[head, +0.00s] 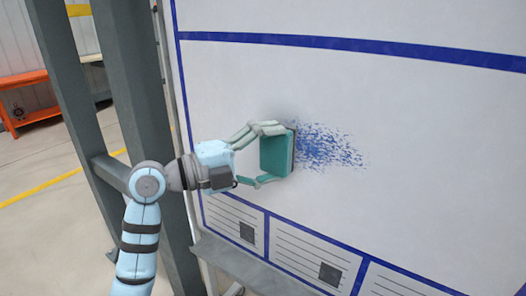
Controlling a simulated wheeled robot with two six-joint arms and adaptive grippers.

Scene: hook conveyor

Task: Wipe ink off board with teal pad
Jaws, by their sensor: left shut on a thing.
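The teal pad (275,155) is held upright in my left gripper (268,157), whose fingers close on its top and bottom edges. The pad's darker face is turned to the white board (410,125) and is at or very near its surface; I cannot tell whether it touches. A patch of speckled blue ink (325,147) lies on the board just right of the pad, densest close to the pad and thinner to the right. Any ink behind the pad is hidden. My right gripper is out of view.
Blue lines (350,46) and lined boxes (300,252) are printed on the board. A grey ledge (235,262) runs along its lower edge. Grey steel posts (135,85) stand left of the board, behind my left arm. An orange bench (25,95) is far left.

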